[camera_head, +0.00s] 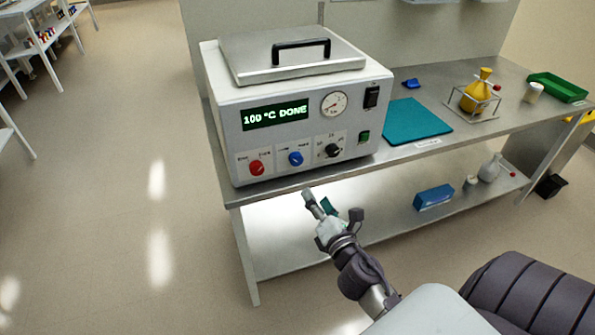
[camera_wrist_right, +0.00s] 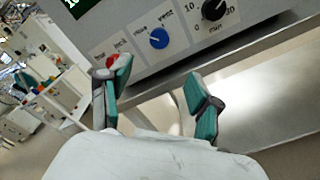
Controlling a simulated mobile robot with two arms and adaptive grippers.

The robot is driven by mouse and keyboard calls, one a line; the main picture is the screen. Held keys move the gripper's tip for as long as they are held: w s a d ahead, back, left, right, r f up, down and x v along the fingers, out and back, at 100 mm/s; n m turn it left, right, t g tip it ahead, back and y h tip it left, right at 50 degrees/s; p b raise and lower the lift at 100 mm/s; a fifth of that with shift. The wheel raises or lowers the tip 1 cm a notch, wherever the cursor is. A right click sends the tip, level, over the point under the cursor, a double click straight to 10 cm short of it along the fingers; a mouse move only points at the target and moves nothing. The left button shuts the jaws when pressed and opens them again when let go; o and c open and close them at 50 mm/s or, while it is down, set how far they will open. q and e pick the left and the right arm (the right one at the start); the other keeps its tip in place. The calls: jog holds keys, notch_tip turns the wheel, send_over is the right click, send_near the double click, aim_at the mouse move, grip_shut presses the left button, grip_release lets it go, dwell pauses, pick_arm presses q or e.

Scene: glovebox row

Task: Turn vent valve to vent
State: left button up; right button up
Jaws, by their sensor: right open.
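The vent valve is the blue knob (camera_head: 295,158) in the middle of the front panel of a grey box-shaped device (camera_head: 228,165) on the steel bench. It also shows in the right wrist view (camera_wrist_right: 158,39), with a label reading "vent" at its upper right. A pale mark on the knob seems to point to the upper left, away from "vent". My right gripper (camera_head: 318,202) is open and empty, below and in front of the panel, apart from the knob. In the wrist view the knob shows beyond the gap between its fingers (camera_wrist_right: 155,75). My left gripper is not in view.
A red knob (camera_head: 257,168) and a black dial (camera_head: 333,150) flank the blue knob. The display (camera_head: 275,115) reads "100 °C DONE". A teal mat (camera_head: 405,122) and a yellow flask (camera_head: 476,90) in a wire stand are to the right. The bench edge (camera_head: 400,157) runs below the panel.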

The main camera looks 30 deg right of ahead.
jog(key=p, duration=0.1)
send_near(297, 162)
jog(key=x, duration=0.9)
jog(key=shift+w, duration=0.1)
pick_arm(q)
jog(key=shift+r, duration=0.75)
pick_arm(e)
jog(key=c, duration=1.1)
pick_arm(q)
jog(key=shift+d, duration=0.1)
pick_arm(e)
jog(key=shift+c, duration=0.2)
